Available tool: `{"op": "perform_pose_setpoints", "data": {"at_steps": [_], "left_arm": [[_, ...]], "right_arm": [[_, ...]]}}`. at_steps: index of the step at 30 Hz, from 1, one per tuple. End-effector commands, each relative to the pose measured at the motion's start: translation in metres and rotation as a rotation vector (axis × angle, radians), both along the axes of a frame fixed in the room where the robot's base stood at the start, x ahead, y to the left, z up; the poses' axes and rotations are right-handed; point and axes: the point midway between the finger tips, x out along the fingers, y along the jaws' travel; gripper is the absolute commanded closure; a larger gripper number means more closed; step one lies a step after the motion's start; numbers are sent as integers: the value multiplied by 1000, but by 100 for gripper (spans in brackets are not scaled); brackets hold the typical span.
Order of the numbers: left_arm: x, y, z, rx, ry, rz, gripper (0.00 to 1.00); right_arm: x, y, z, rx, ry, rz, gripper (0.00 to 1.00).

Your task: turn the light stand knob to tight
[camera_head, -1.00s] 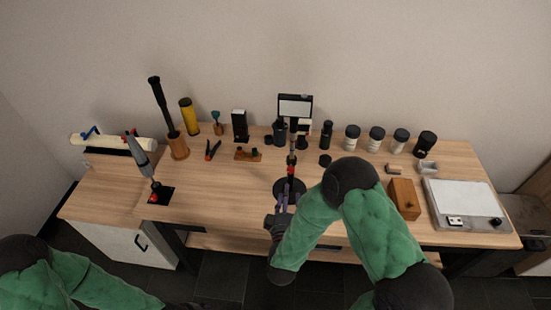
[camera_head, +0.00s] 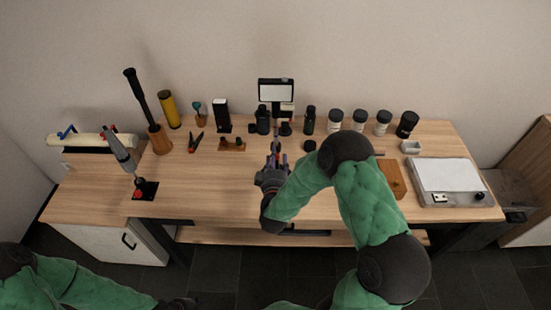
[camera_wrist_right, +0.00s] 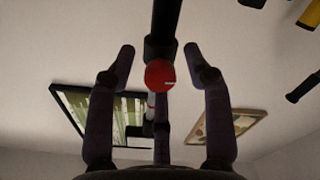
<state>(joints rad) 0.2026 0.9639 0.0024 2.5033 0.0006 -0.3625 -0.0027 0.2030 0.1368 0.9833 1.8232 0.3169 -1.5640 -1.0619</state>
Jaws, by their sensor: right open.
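The light stand's dark pole (camera_wrist_right: 166,18) comes down from the top of the right wrist view, with a black collar on it. The round red knob (camera_wrist_right: 159,75) sticks out from this collar towards the camera. My right gripper (camera_wrist_right: 158,52) is open, with one finger on each side of the knob and a third below it. Clear gaps show between the side fingers and the knob. In the head view my right gripper (camera_head: 275,162) is over the middle of the table and hides most of the stand and its base. My left gripper (camera_head: 178,303) is only partly visible at the bottom edge.
A panel with a white screen (camera_head: 276,89) stands behind the gripper. Several dark jars (camera_head: 335,119) line the back of the table (camera_head: 220,185). A wooden box (camera_head: 391,180) and a flat scale-like device (camera_head: 448,177) are at right.

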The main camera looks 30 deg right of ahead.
Motion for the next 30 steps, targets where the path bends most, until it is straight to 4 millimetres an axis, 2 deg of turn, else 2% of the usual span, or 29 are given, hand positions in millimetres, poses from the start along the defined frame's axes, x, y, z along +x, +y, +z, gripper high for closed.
{"op": "perform_pose_setpoints", "data": {"at_steps": [4,9,10,20,30], "left_arm": [[0,0,0,0,0,0,52],[0,0,0,0,0,0,52],[0,0,0,0,0,0,52],[0,0,-2,0,0,0,52],[0,0,-18,0,0,0,52]], "right_arm": [[0,0,0,0,0,0,49],[0,0,0,0,0,0,97],[0,0,0,0,1,-1,100],[-1,0,-1,22,-11,-1,100],[-1,0,-3,192,-117,-1,100]]}}
